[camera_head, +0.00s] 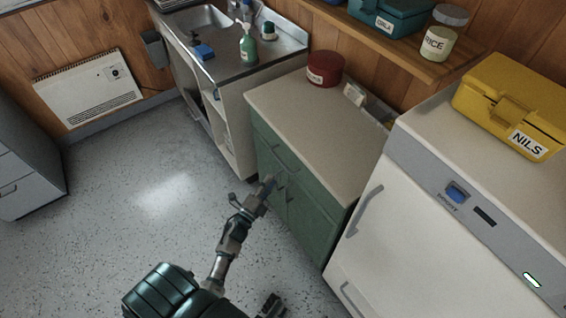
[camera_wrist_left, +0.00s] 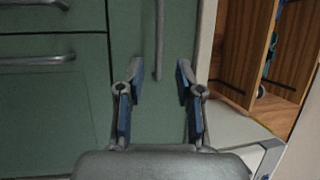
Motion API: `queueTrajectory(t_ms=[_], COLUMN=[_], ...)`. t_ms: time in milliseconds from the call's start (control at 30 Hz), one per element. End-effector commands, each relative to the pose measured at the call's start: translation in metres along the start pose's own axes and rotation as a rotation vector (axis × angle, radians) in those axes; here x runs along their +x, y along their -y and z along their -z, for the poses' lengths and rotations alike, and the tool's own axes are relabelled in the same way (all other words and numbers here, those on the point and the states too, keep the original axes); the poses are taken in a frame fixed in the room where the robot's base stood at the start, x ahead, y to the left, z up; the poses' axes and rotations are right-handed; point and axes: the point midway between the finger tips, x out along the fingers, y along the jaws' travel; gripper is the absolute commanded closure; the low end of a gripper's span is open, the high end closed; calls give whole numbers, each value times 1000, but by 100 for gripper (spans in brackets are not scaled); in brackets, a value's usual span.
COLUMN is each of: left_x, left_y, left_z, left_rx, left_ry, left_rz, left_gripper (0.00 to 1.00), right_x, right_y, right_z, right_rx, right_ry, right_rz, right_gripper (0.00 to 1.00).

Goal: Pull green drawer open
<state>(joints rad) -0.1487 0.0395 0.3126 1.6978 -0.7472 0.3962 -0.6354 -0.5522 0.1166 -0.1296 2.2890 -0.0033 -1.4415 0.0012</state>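The green cabinet (camera_head: 322,236) stands between the sink unit and the white appliance. Its upper front is a green drawer (camera_head: 268,145) with a dark bar handle (camera_head: 284,160), and more dark handles sit lower. The drawer front looks flush. My left gripper (camera_head: 268,184) is close to the cabinet front, below the drawer handle. In the left wrist view the gripper (camera_wrist_left: 158,82) is open and empty, its blue-padded fingers apart. An upright-looking bar handle (camera_wrist_left: 159,40) lies beyond and between the fingertips; contact is not visible. Part of what looks like my right gripper (camera_head: 271,305) shows at the bottom edge.
The sink unit (camera_head: 232,62) stands left of the cabinet, with a green bottle (camera_head: 248,48). A red tin (camera_head: 325,68) sits on the worktop (camera_head: 312,118). The white appliance (camera_head: 400,225) with a long handle stands at right. The speckled floor (camera_head: 120,215) is clear.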

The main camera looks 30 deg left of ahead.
Motion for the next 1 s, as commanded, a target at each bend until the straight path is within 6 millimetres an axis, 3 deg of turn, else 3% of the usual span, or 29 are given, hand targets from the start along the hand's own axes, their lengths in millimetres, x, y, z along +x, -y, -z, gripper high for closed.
queueTrajectory(t_ms=[200,400,600,833,867,1000], left_x=[53,84,96,96,96,96], left_y=[-1,-2,-1,-1,-2,-2], left_z=[-3,-2,0,-2,-2,-3], left_rx=[-4,-4,-3,-5,-5,-5], left_ry=[1,1,1,1,1,2], left_rz=[0,-1,-2,-2,-2,-2], left_gripper=[64,64,64,64,67,100], right_x=[-1,-7,-12,-13,-13,-12], right_y=[1,1,1,-2,-2,-3], right_z=[0,3,3,2,2,1], right_rx=[3,3,4,-1,-2,-4], right_ry=[2,-8,-9,-8,-7,-5], right_rz=[3,4,4,-2,-3,-4], right_gripper=[65,65,65,65,65,65])
